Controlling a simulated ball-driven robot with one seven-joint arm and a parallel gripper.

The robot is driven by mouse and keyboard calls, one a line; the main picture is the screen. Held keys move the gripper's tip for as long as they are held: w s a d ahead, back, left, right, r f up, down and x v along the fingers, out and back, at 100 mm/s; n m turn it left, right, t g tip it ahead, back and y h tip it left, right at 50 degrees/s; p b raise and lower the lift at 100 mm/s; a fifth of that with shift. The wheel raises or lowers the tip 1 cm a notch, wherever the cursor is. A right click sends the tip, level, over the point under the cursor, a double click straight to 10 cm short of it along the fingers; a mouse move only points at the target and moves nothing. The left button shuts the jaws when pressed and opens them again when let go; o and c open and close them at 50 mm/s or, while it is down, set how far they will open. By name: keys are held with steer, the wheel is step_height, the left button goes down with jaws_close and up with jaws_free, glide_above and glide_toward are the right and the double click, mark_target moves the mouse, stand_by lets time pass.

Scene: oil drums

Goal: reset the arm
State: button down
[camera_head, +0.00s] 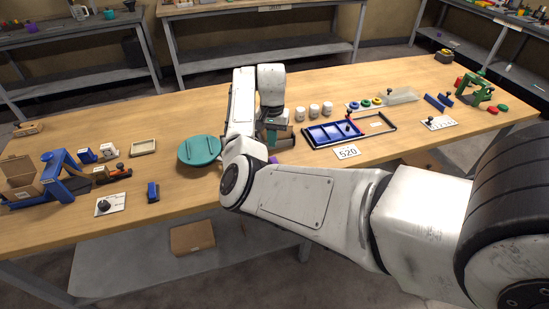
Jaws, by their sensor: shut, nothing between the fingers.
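My white arm comes in from the lower right, bends at an elbow over the table's front edge, rises, then folds down to my gripper (274,141). The gripper points down over the middle of the wooden table (330,90). It is small and dark in this view, and it is shut with nothing held. A green item (286,139) shows right beside it; whether they touch cannot be told. A round teal lid-like disc (199,150) lies to the left of the gripper. Part of the table behind my forearm is hidden.
A blue stand (64,170) and small boxes are at the left. A green fixture (476,88) is at the far right. Bare wood lies behind the canisters.

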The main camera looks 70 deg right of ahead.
steer(key=shift+r+p, duration=0.6)
steer(key=shift+r, duration=0.2)
